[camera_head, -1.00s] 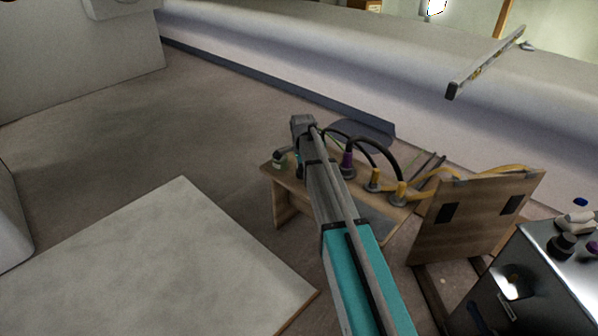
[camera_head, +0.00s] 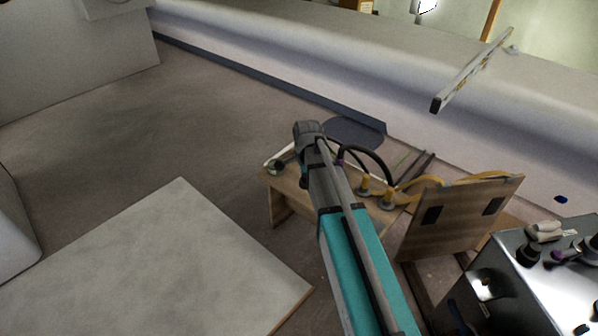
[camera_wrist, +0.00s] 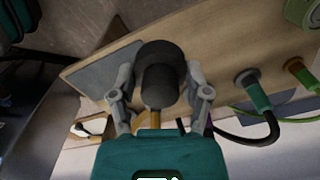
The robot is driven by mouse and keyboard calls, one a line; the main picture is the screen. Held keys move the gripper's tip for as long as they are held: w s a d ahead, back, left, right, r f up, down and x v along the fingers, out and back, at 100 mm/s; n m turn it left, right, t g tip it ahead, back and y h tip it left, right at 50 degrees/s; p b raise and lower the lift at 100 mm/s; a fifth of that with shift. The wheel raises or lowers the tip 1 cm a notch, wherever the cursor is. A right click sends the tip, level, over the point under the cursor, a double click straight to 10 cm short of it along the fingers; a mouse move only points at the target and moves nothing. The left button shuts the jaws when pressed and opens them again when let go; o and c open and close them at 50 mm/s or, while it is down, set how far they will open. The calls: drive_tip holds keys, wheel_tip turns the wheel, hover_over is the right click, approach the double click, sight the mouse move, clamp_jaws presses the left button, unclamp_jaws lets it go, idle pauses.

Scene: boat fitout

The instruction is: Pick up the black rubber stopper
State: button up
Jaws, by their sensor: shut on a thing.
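The black rubber stopper (camera_wrist: 158,70) is a dark, round, stepped piece in the wrist view. It sits between the two grey fingers of my gripper (camera_wrist: 160,84), which are shut on it. The wooden bench board is behind it in that view, and I cannot tell whether the stopper touches the board. In the head view my teal and grey arm reaches over the wooden bench (camera_head: 285,188) and hides the fingers and the stopper.
Cables and yellow connectors (camera_head: 389,199) stand on the bench beside my arm. A green connector (camera_wrist: 256,92) is right of my gripper in the wrist view. An upright wooden panel (camera_head: 455,220) and a metal cabinet (camera_head: 540,280) with small parts stand at right. Open floor is left.

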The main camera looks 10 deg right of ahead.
drive_tip(key=shift+s+r, duration=0.2)
drive_tip(key=shift+s, duration=0.3)
drive_tip(key=shift+s+r, duration=0.2)
drive_tip(key=shift+s, duration=0.25)
drive_tip(key=shift+r+p, duration=0.1)
drive_tip(key=shift+p, duration=0.2)
wheel_tip(320, 180, up, 57)
drive_tip(key=p, duration=5.6)
drive_tip(key=shift+p, duration=0.4)
drive_tip(key=shift+w+d, duration=0.1)
